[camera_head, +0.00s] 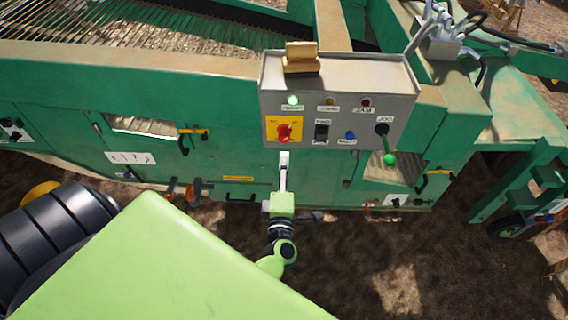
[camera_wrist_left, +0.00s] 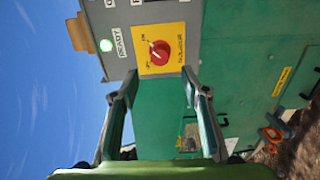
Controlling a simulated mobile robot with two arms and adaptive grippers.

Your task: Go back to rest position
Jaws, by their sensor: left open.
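My left gripper (camera_head: 284,158) is just in front of the lower edge of the grey control panel (camera_head: 340,80), below its red rotary knob (camera_head: 284,131). In the left wrist view, the gripper (camera_wrist_left: 158,82) has its two fingers spread, with nothing between them. The red knob (camera_wrist_left: 159,53) on its yellow plate (camera_wrist_left: 178,35) lies beyond the fingertips and apart from them. A green light labelled READY (camera_head: 293,101) is lit above the knob. My right gripper does not show.
The panel also bears a black switch (camera_head: 321,132), a blue button (camera_head: 350,135) and a lever with a green ball (camera_head: 389,159). The green machine (camera_head: 75,100) fills the space ahead. Orange handles (camera_head: 190,193) stick out low on it. Bare ground (camera_head: 345,260) lies in front.

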